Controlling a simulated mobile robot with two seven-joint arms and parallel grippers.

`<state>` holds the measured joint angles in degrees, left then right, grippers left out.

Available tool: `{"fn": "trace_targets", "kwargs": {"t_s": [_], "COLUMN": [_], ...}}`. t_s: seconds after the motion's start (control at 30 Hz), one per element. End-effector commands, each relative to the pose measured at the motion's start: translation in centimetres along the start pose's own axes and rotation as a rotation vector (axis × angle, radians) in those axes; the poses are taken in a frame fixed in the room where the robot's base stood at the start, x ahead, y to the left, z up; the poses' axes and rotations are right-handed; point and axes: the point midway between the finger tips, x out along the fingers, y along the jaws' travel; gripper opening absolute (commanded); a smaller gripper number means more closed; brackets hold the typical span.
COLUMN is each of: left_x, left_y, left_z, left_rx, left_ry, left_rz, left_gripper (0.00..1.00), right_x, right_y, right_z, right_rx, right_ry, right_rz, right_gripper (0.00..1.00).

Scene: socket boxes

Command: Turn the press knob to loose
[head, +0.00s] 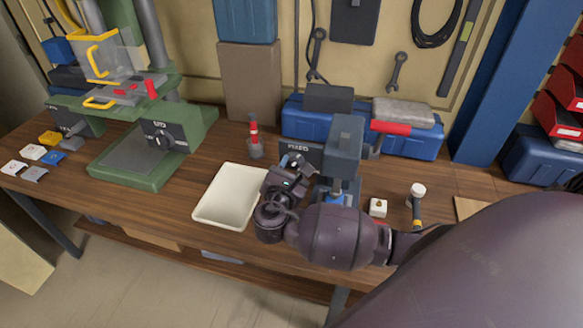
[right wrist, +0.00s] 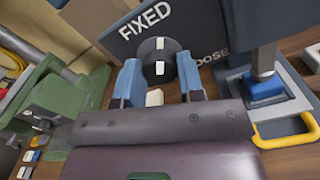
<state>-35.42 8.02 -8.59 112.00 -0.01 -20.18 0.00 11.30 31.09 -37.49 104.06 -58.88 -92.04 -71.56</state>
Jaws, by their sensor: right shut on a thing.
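The press knob (right wrist: 157,62) is round and black with white marks, on a dark panel (right wrist: 175,25) lettered FIXED above it; partly covered letters, apparently LOOSE, stand to its right. The white marks line up nearly upright in the right wrist view, towards FIXED. My right gripper (right wrist: 158,80) is shut on the knob, with one blue fingertip on each side. In the head view my right gripper (head: 296,164) is at the front of the small dark press (head: 344,150) and hides most of the knob. My left gripper is not in view.
A white tray (head: 229,196) lies left of my right gripper. A green press (head: 150,145) stands further left, with several small coloured blocks beside it. A white block (head: 378,207) and a white-capped tool (head: 417,200) lie right of the dark press. Blue cases stand behind it.

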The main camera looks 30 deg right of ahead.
Motion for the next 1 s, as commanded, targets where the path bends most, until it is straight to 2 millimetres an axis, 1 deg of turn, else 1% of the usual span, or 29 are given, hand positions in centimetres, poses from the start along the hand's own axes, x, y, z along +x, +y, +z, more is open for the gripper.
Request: {"fn": "trace_targets", "kwargs": {"t_s": [0.6, 1.0], "left_x": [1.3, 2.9], "left_y": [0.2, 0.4], "left_z": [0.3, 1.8], "left_rx": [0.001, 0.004], "left_ry": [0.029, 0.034], "left_rz": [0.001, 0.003], "left_gripper": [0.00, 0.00], "right_x": [-0.1, -0.1], "right_y": [-0.2, -0.2], "right_z": [-0.4, -0.5], "right_rx": [0.586, 0.966], "right_ry": [0.003, 0.004], "right_rz": [-0.004, -0.006], "right_gripper": [0.12, 0.12]}}
